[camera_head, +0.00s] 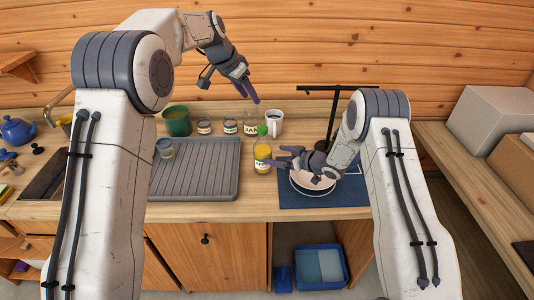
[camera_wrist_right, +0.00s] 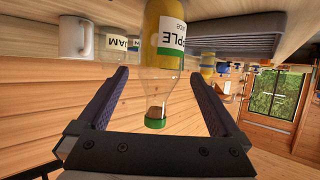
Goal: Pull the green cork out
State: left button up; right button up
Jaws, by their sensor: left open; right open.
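The bottle (camera_head: 262,155) stands upright on the counter right of the grey ribbed tray, with yellow contents and a green cork (camera_head: 262,130) in its top. In the right wrist view, which is upside down, the bottle (camera_wrist_right: 168,55) has a white label and the green cork (camera_wrist_right: 155,123) shows between the fingers. My right gripper (camera_head: 284,158) is open beside the bottle on its right, fingers pointing towards it; whether they touch it is unclear. My left gripper (camera_head: 247,91) is open, empty and raised above the counter, behind the bottle.
A jam jar (camera_head: 250,126) and a white mug (camera_head: 276,123) stand close behind the bottle. The grey ribbed tray (camera_head: 200,180) lies to its left.

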aim_at(263, 152)
jog(key=x, duration=0.7)
jog(key=shift+w+a+f, duration=0.2)
jog(key=shift+w+a, duration=0.05)
grip_shut()
dwell(0.5)
